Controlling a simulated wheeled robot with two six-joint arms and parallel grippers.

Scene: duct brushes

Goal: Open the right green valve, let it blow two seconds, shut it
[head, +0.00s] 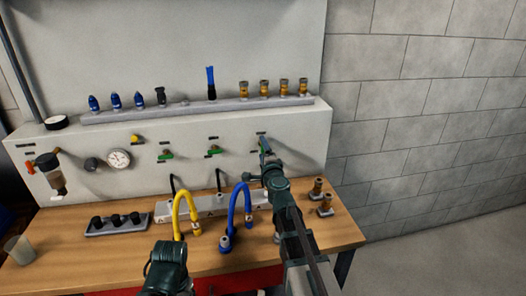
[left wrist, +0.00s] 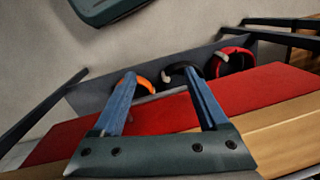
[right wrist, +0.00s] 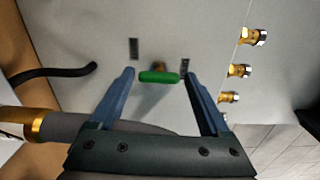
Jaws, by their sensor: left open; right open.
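The right green valve (head: 262,149) is on the pale panel, partly hidden behind my right gripper (head: 267,158). In the right wrist view its green handle (right wrist: 158,77) lies crosswise between the tips of my right gripper (right wrist: 159,82). The fingers are open, one at each end of the handle; whether they touch it I cannot tell. Two more green valves, a middle one (head: 213,151) and a left one (head: 166,156), sit on the panel. My left gripper (left wrist: 160,85) is open and empty in the left wrist view; only its arm's dark housing shows in the head view.
A yellow hose (head: 181,204) and a blue hose (head: 247,200) arch up from the bench (head: 100,260). Brass fittings (head: 320,196) stand to the right. A rail (head: 190,109) of nozzles tops the panel.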

